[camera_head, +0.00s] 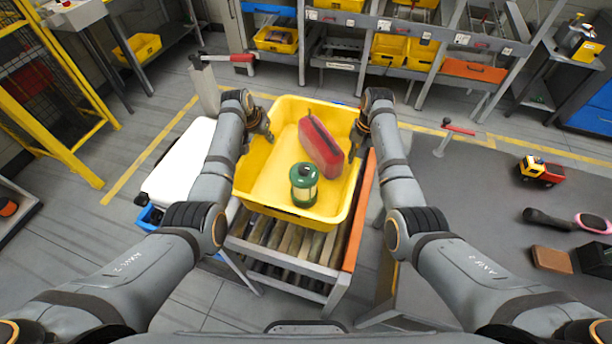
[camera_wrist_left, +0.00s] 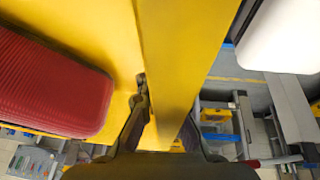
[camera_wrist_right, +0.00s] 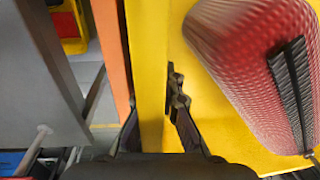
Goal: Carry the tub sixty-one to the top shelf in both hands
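The yellow tub (camera_head: 262,183) is at the middle of the head view, over a roller stand; whether it touches the rollers is hidden. No number on it is readable. A red ribbed case (camera_head: 321,146) and a green lantern (camera_head: 304,185) are inside. My left gripper (camera_head: 264,133) is at the tub's left wall; in the left wrist view its fingers (camera_wrist_left: 163,112) lie either side of the wall and look closed on it. My right gripper (camera_head: 358,131) is at the right wall; in the right wrist view its fingers (camera_wrist_right: 152,105) pinch that wall.
The roller stand (camera_head: 290,267) has an orange side rail (camera_head: 360,212). Shelving with yellow bins (camera_head: 388,50) stands across the aisle. A grey table (camera_head: 480,190) with a toy truck (camera_head: 540,170) is at right. A white-topped unit (camera_head: 180,165) is at left.

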